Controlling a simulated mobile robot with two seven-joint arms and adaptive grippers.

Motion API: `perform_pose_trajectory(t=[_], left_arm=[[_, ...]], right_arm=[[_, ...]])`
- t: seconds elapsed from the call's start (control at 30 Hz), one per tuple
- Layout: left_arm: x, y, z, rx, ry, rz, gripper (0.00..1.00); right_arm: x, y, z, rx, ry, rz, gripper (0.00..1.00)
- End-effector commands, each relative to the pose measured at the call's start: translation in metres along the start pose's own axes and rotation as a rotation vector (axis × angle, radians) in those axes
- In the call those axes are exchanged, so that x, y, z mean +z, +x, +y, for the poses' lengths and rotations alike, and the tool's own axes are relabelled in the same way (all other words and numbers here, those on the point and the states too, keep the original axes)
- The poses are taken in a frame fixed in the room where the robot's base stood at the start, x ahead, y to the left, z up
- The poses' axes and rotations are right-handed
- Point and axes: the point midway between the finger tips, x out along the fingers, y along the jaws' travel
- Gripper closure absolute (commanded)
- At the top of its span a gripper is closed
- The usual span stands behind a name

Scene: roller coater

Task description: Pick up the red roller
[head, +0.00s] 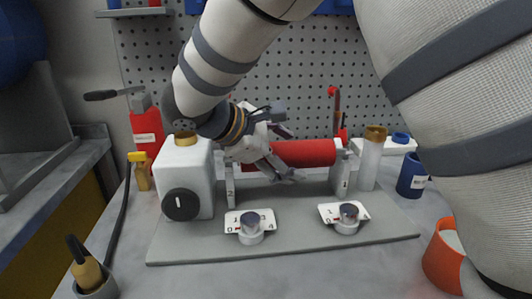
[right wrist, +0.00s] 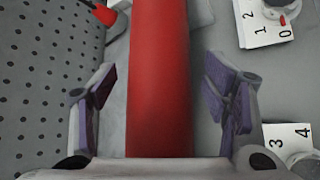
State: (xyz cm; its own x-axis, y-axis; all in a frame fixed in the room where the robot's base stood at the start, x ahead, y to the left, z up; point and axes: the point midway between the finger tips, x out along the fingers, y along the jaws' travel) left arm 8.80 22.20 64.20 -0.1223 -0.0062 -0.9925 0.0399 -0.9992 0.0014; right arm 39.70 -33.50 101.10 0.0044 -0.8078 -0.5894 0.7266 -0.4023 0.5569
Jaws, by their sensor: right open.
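The red roller (head: 305,153) lies horizontally between two upright supports on the grey base plate (head: 290,237) in the head view. In the right wrist view the red roller (right wrist: 160,80) runs down the middle of the picture. My right gripper (head: 285,155) is at the left part of the roller in the head view. In the right wrist view my right gripper (right wrist: 160,95) is open, with one purple-padded finger on each side of the roller and a gap on both sides. My left gripper is not in view.
A white box with a black knob (head: 181,205) stands left of the roller. Two numbered dials (head: 251,225) (head: 345,217) sit in front of it. A clear cylinder (head: 371,160) stands to the right, and a pegboard (head: 300,60) rises behind.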

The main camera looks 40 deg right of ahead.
Motion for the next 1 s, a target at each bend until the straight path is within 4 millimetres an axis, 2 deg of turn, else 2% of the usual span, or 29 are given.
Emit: perform_pose_trajectory(t=[0.23,0.4,0.43,0.47,0.83,1.0], left_arm=[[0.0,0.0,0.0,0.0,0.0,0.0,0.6],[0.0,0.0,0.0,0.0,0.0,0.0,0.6],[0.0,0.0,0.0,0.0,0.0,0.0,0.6],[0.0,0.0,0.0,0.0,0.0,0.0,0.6],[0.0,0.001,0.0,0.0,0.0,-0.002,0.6],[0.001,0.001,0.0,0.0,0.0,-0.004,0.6]], right_arm=[[-0.001,0.005,0.0,0.001,-0.001,-0.001,0.31],[-0.001,0.005,0.0,0.001,-0.001,-0.001,0.69],[-0.001,0.005,0.0,0.001,-0.001,-0.001,0.76],[-0.001,0.005,0.0,0.001,-0.001,-0.001,0.79],[0.004,0.0,0.004,0.003,0.002,-0.002,0.79],[0.022,-0.02,0.019,0.005,0.004,-0.001,0.79]])
